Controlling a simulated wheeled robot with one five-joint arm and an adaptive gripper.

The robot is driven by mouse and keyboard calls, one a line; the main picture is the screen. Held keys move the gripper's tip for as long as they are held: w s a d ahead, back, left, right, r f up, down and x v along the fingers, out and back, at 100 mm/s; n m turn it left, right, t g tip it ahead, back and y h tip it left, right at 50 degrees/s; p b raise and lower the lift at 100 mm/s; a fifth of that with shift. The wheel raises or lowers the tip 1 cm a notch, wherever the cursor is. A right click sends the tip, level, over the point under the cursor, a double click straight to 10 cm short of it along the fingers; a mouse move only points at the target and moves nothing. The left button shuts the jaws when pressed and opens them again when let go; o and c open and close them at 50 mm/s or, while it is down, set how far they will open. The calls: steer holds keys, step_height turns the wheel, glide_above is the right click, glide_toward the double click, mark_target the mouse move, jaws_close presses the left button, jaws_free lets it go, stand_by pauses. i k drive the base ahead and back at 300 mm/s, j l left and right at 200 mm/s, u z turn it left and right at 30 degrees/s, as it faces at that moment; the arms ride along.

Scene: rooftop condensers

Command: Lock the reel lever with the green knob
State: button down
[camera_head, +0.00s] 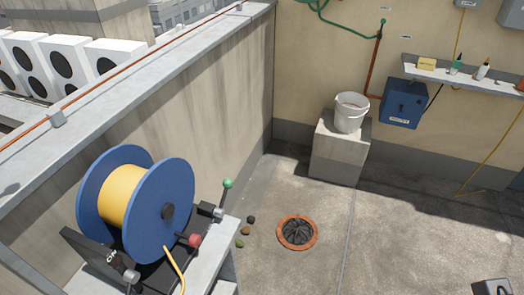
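A reel with blue flanges (172,225) and a yellow winding (119,195) stands at the lower left in the head view. The green knob (228,183) tops a thin lever (222,199) at the right of the reel. The lever stands nearly upright, its top leaning slightly right, above a small grey pivot piece at the reel's dark frame. A red knob (194,240) sits lower, in front of the reel. I cannot tell from this view whether the lever is locked. My gripper is not recognisable in view, and nothing touches the green knob.
The reel is on a grey ledge (214,258) beside a parapet wall (190,105). A drain with an orange rim (314,244) and small stones lie on the floor. A white bucket (351,113) stands on a block. The floor at right (405,240) is largely clear.

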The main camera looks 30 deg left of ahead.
mark_target(228, 182)
steer(key=i, duration=1.75)
steer(key=i+j+z, duration=0.1)
steer(key=i, duration=1.65)
steer(key=z, duration=5.05)
